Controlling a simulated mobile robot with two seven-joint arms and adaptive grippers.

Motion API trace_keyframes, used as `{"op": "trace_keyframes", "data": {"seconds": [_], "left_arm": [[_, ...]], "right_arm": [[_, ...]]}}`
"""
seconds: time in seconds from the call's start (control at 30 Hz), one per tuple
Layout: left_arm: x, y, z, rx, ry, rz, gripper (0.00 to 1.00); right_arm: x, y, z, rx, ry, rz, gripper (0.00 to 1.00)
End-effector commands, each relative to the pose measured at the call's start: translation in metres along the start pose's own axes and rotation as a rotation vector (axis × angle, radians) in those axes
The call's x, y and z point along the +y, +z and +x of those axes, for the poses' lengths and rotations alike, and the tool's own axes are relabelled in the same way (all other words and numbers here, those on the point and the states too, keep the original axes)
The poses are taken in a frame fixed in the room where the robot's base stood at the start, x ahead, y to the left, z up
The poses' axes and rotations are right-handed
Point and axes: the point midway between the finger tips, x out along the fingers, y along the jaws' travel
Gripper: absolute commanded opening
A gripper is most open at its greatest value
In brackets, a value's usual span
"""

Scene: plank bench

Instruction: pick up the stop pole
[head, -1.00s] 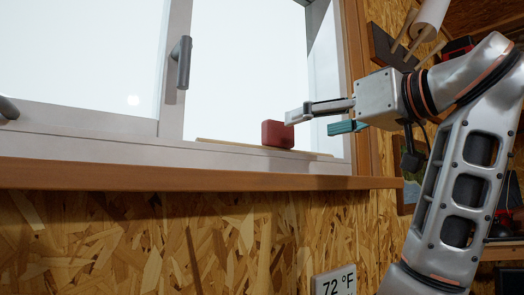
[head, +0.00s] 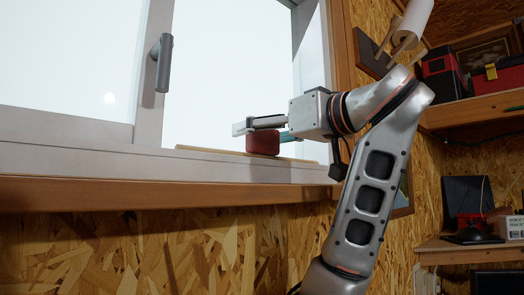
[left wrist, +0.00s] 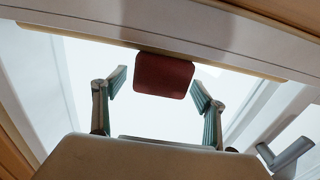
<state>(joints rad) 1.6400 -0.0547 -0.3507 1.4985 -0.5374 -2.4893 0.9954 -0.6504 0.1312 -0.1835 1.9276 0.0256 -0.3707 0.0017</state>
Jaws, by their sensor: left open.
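A thin tan wooden strip (head: 205,150), which looks like the stop pole, lies along the bottom track of the window. A red block (head: 263,144) with rounded corners stands at the strip's middle; I cannot tell whether they are joined. My left gripper (head: 259,128) is open at the block, one finger in front of its upper part and the other partly hidden behind it. In the left wrist view the red block (left wrist: 164,76) shows between the two spread teal-padded fingers, with gaps on both sides. My right gripper is not in view.
The window frame (head: 150,100) has a grey handle (head: 162,62). A wooden sill (head: 130,195) runs below, above a chipboard wall. At the right are a paper roll (head: 413,20) and shelves with red toolboxes (head: 495,75).

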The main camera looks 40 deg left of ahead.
Motion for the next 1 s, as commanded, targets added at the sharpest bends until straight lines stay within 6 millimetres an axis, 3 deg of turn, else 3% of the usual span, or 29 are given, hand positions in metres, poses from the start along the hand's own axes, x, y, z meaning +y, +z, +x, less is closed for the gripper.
{"op": "trace_keyframes", "data": {"seconds": [0.3,0.5,1.0], "left_arm": [[0.0004,0.0004,0.0052,0.002,0.001,0.001,0.72],[0.0003,0.0004,0.0052,0.001,0.001,0.001,0.25],[0.0011,-0.0009,0.0085,0.001,0.000,0.000,0.25]], "right_arm": [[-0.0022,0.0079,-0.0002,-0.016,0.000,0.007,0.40],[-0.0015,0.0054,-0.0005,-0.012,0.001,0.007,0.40],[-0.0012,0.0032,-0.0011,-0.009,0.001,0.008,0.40]]}}
